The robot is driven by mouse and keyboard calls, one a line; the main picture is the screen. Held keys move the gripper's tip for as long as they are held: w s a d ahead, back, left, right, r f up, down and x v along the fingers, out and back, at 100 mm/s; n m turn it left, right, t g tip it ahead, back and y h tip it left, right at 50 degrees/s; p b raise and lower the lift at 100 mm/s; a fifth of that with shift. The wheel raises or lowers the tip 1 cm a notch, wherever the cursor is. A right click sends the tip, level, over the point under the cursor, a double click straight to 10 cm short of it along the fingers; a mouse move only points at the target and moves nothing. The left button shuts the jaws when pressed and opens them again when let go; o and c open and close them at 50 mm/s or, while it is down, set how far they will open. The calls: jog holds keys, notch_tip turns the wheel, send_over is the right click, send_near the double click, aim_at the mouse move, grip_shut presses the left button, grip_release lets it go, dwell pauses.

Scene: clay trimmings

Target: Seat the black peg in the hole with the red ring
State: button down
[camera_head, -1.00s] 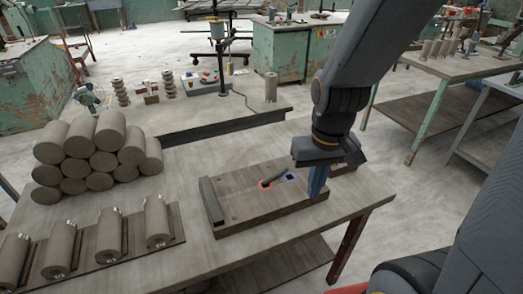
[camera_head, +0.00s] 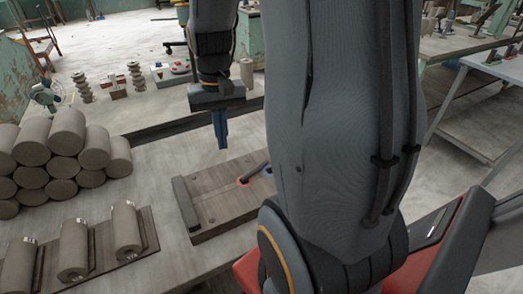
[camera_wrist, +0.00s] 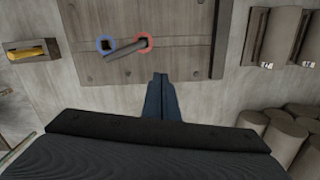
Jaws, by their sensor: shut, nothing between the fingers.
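A wooden board (camera_head: 205,212) lies on the table; it fills the upper middle of the wrist view (camera_wrist: 190,62). The dark peg (camera_head: 256,172) lies slanted over the board, one end at the red ring (camera_head: 243,182). In the wrist view the peg (camera_wrist: 124,51) runs from the red ring (camera_wrist: 144,44) to just below the blue ring (camera_wrist: 105,44), whose hole looks dark. I cannot tell whether the peg's end is inside the red-ringed hole. My gripper (camera_head: 222,146) is shut and empty, apart from the peg, near the board's far edge. My arm partly hides the board's right side.
A dark raised bar (camera_head: 186,204) runs along the board's left edge. Stacked clay cylinders (camera_head: 65,160) and a row of cylinders on dark supports (camera_head: 73,250) stand left. A holder with a yellow piece (camera_wrist: 30,53) shows in the wrist view.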

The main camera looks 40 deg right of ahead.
jog(key=d+m+g+y+b, duration=0.2)
jog(key=d+m, duration=0.5)
jog(key=d, duration=1.2)
jog(key=shift+t, duration=0.5)
jog(key=p+x, duration=0.1)
jog(key=x, duration=0.9)
jog(key=shift+a, duration=0.1)
jog(key=shift+s+a+r+p, duration=0.2)
jog(key=shift+s+a, duration=0.1)
jog(key=shift+a, duration=0.25)
jog(key=shift+s+a+r+p, duration=0.15)
jog(key=shift+s+a, duration=0.15)
jog(key=shift+a, duration=0.25)
jog(key=shift+s+a+f, duration=0.2)
jog(key=shift+s+a, duration=0.15)
jog(key=shift+a, duration=0.2)
